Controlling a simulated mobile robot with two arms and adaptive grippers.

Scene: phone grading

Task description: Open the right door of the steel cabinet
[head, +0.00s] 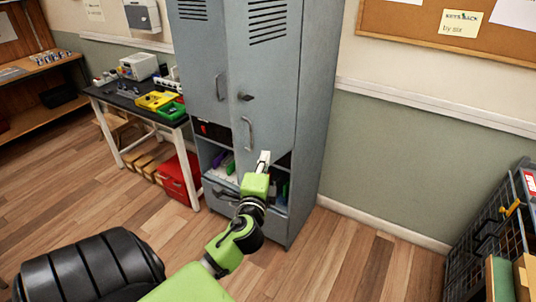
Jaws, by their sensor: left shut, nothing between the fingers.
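The tall grey-blue steel cabinet (316,110) stands at the centre of the head view. Its left door (200,50) looks shut. Its right door (266,80) appears swung partly outward, its free left edge standing in front of the left door. My left gripper (264,157) is shut and empty, near the lower edge of the right door, below and right of the handle. I cannot tell whether it touches the door. My right gripper is out of view.
Open shelves with items (222,162) and a drawer (222,195) lie under the doors. A dark workbench (118,100) with bins and a red drawer unit (178,178) stand left. A wire rack (480,235) stands at far right. The wooden floor right of the cabinet is clear.

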